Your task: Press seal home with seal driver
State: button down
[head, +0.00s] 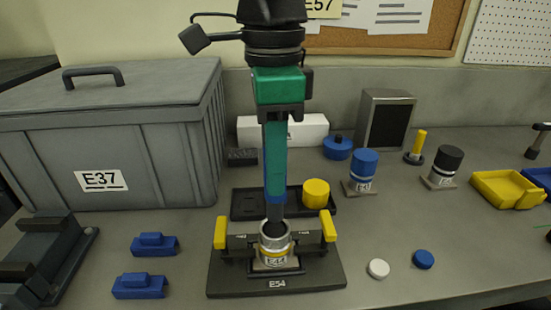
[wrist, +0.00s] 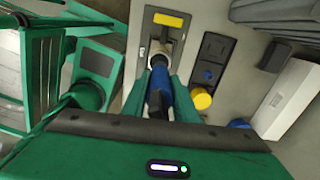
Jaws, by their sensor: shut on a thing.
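My gripper (head: 276,185) points straight down and is shut on the seal driver (head: 275,208), a tool with a blue handle and a dark shaft. In the wrist view the blue driver (wrist: 158,88) lies between my green fingers. The driver stands upright over a silver cylindrical housing (head: 274,246) with a yellow band, and its dark lower end is at or inside the housing's open mouth. The housing sits in a black fixture (head: 230,284) marked E54, between two yellow-ended clamps. I cannot make out the seal; the driver's end and the housing wall hide the inside.
A black tray (head: 244,204) with a yellow cap (head: 316,193) is just behind the fixture. A large grey bin (head: 150,160) stands at left, with blue blocks (head: 140,286) before it. Blue (head: 364,166) and black-topped cylinders (head: 447,163) stand at right. White and blue discs (head: 423,259) lie front right.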

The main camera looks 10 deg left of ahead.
jog(key=shift+f, duration=1.5)
dwell(1.7)
jog(key=c, duration=2.2)
grip_release()
grip_shut()
jog(key=shift+s+f, duration=0.1)
jog(key=shift+f, duration=0.6)
jog(key=shift+r, duration=4.15)
